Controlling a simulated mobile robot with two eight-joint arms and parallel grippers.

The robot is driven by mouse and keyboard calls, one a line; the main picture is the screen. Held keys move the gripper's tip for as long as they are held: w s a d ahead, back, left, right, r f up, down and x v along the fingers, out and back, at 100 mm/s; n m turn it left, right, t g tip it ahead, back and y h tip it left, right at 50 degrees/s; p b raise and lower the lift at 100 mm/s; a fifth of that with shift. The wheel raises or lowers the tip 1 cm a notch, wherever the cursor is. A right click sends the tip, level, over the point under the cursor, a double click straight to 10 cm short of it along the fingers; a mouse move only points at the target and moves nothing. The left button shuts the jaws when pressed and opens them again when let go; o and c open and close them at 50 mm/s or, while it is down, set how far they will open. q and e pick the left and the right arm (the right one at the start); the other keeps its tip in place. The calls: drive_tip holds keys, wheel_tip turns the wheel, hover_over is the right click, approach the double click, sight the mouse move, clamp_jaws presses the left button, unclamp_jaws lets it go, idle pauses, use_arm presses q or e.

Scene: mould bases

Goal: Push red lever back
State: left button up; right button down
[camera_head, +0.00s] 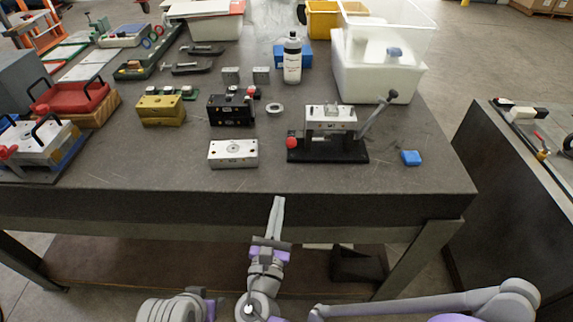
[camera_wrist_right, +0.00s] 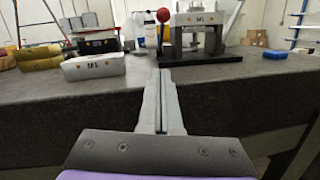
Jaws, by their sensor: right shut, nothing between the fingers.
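A mould fixture (camera_head: 330,137) stands on a black base near the front of the grey table. The fixture (camera_wrist_right: 197,28) and red knob (camera_wrist_right: 163,15) also show in the right wrist view, beyond the fingers. My right gripper (camera_head: 279,200) is shut and empty at the table's front edge, in front of and apart from the knob. It points at the knob in the wrist view (camera_wrist_right: 161,72). My left gripper is not in view.
A grey handle (camera_head: 376,114) leans up to the right from the fixture. A silver block (camera_head: 233,153) lies left of it, with black (camera_head: 231,110) and yellow (camera_head: 161,110) blocks behind. A blue block (camera_head: 411,158) lies to the right. The table front between is clear.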

sight(291, 141)
drive_tip(key=w, duration=0.3)
drive_tip(key=w+d+r, duration=0.1)
drive_tip(key=w, duration=0.2)
drive_tip(key=w+p, duration=0.1)
drive_tip(key=w, duration=0.3)
drive_tip(key=shift+w+d+r, duration=0.1)
drive_tip(key=shift+d+r, duration=0.2)
drive_tip(key=shift+r, duration=0.05)
drive_tip(key=shift+w+d+r, duration=0.1)
drive_tip(key=shift+w+r, duration=0.2)
drive_tip(key=shift+r, duration=0.2)
drive_tip(key=shift+w+d+r, duration=0.1)
drive_tip(key=shift+w+r, duration=0.2)
drive_tip(key=shift+r, duration=0.2)
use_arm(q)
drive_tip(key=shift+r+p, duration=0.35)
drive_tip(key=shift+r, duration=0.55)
use_arm(e)
drive_tip(key=shift+w+d+r, duration=0.1)
drive_tip(key=shift+w+r, duration=0.2)
drive_tip(key=shift+r, duration=0.1)
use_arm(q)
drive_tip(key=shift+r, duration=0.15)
use_arm(e)
drive_tip(key=shift+r, duration=0.15)
